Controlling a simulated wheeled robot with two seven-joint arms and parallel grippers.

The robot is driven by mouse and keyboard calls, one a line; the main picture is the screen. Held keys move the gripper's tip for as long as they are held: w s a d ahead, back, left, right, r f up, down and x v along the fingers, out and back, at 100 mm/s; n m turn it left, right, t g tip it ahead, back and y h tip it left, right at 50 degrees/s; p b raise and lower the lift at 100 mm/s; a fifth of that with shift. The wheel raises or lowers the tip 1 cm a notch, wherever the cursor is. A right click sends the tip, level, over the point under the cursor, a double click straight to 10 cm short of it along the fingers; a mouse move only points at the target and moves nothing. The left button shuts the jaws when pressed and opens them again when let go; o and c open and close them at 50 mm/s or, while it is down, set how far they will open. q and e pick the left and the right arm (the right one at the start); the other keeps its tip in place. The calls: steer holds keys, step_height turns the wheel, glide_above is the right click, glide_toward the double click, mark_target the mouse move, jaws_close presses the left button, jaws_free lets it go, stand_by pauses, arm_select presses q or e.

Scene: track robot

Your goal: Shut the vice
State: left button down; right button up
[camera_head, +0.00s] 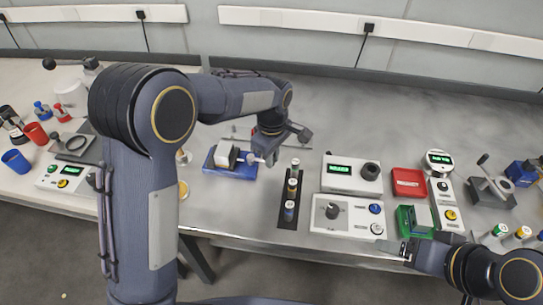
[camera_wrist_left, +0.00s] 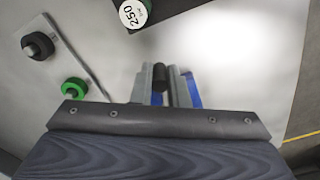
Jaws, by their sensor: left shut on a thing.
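The vice (camera_head: 232,171) has a blue base and pale jaws and sits on the bench left of centre in the head view. I cannot tell how wide its jaws are apart. My left gripper (camera_head: 268,157) is at the vice's right end, where the handle is. In the left wrist view, the gripper (camera_wrist_left: 167,84) is shut on a dark cylindrical piece (camera_wrist_left: 167,75), which looks like the vice handle. Blue vice parts (camera_wrist_left: 194,90) show behind the fingers. My right gripper (camera_head: 408,251) is at the lower right, near a green fixture; its opening is unclear.
A dark rack (camera_head: 285,216) with several capped vials stands right of the vice. A device with a green display (camera_head: 340,168), a knob panel (camera_head: 322,225), a red tray (camera_head: 408,182) and a green fixture (camera_head: 405,221) stand further right. Bench behind the vice is mostly clear.

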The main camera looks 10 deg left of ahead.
arm_select(q)
steer(key=shift+w+r, duration=0.1)
steer(key=shift+w, duration=0.1)
steer(key=c, duration=1.4)
jaws_free()
steer(key=shift+s, duration=0.1)
step_height(320, 180, up, 8)
steer(key=shift+f, duration=0.15)
